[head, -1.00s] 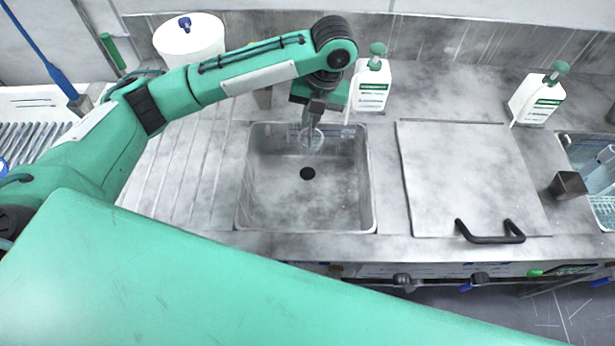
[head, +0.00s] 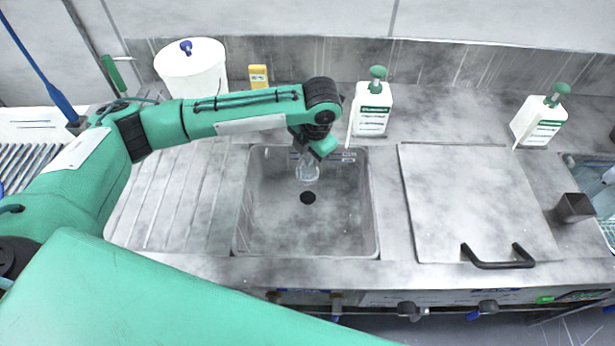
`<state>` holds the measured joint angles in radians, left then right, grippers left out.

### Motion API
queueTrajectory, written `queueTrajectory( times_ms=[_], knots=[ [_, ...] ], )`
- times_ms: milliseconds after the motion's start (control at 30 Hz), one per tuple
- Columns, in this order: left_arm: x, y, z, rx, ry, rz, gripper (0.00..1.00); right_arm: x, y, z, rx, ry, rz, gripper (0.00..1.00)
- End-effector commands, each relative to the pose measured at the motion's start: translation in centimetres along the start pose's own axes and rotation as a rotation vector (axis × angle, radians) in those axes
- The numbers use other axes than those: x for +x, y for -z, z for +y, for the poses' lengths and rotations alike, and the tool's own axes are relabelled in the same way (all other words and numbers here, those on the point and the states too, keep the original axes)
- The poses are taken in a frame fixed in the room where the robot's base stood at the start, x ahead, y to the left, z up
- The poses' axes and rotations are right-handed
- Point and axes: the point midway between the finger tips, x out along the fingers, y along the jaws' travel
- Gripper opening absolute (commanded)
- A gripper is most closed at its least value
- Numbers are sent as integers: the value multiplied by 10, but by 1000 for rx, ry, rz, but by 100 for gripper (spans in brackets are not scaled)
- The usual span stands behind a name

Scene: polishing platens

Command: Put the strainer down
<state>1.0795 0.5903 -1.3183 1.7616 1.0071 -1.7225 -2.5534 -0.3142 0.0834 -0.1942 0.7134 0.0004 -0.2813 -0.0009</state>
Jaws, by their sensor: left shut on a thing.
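The strainer (head: 307,174) shows as a small, pale, see-through shape over the back part of the sink (head: 270,222), just behind the dark drain hole (head: 307,198). My left gripper (head: 309,157) points down over the sink and is shut on the strainer; its fingers are small and partly hidden by the wrist. I cannot tell whether the strainer touches the sink floor. My right gripper is not in view.
A ribbed drainboard (head: 178,195) lies left of the sink. A flat cover with a black handle (head: 498,262) lies to the right. Two pump bottles (head: 371,110) (head: 537,122), a white tub (head: 191,70) and a yellow item (head: 258,77) stand behind. A dark cup (head: 574,208) stands far right.

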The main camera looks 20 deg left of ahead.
Motion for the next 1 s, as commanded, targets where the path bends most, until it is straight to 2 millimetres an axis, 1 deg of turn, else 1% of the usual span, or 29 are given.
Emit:
queueTrajectory(
  times_ms=[33, 100, 200, 433, 633, 700, 1000],
  knots=[
    [12, 1, -3, 1, 2, 3, 0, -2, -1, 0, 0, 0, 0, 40],
    [27, 0, -6, -1, 1, 2, 0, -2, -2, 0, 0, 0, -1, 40],
    [42, 0, -9, -1, 1, 0, 0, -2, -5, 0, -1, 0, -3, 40],
    [58, 0, -12, -1, 1, 0, 0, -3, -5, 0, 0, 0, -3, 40],
    [87, 0, -18, -1, 1, 2, 0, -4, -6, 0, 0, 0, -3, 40],
    [92, 0, -19, 0, 0, -1, 0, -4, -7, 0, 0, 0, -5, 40],
    [94, 0, -19, -1, 0, -1, 0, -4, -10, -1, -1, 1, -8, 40]
  ],
)
